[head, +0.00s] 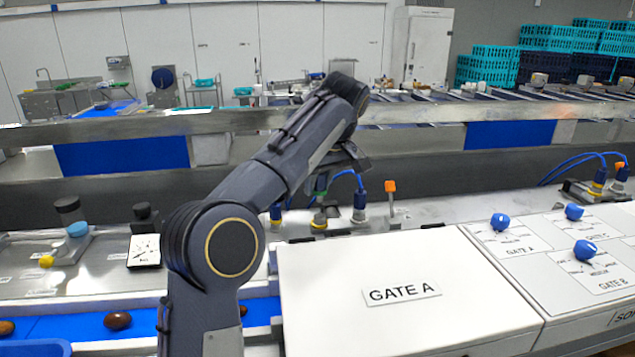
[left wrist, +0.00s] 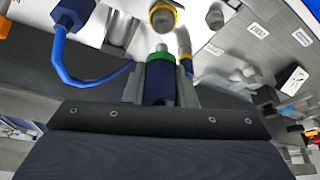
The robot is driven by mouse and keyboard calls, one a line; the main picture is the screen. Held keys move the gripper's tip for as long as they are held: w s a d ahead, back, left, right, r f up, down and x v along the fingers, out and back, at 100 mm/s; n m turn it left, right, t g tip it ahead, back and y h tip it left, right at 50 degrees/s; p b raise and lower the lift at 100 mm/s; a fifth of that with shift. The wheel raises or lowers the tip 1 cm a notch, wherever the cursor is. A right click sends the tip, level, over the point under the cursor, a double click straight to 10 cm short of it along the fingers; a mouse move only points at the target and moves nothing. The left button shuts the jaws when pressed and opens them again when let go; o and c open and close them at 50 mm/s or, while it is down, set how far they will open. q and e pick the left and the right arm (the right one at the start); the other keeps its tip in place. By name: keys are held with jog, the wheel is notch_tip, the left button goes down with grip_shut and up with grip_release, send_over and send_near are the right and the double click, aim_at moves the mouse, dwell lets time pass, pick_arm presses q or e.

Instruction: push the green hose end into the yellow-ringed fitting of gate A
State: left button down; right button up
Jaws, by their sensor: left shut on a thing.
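My left gripper (left wrist: 160,88) is shut on the green hose end (left wrist: 160,70), a dark blue plug with a green collar and a grey tip. In the left wrist view the tip points up toward a yellow-ringed fitting (left wrist: 163,18), with a small gap between them. In the head view the left gripper (head: 322,180) is partly hidden behind my arm. The green collar (head: 320,186) shows just above a yellow-ringed fitting (head: 319,220) behind the gate A box (head: 400,265). My right gripper is not in view.
Blue-topped connectors (head: 276,212) and (head: 360,204) stand beside the fitting, one with a blue hose. An orange-topped post (head: 390,190) is to the right. A second blue plug (left wrist: 72,14) with its hose is near in the left wrist view. Control knobs (head: 500,221) are on the right panel.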

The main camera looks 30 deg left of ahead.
aim_at(319, 201)
pick_arm(q)
jog(key=shift+f, duration=0.35)
dwell(0.3)
jog(key=shift+f+b, duration=0.7)
jog(key=shift+f, duration=0.1)
jog(key=shift+f, duration=0.15)
jog(key=shift+f, duration=0.2)
dwell(0.8)
jog(key=shift+f+b, duration=0.75)
jog(key=shift+f, duration=0.5)
dwell(0.9)
jog(key=c, duration=1.8)
grip_release()
jog(key=shift+c, duration=0.2)
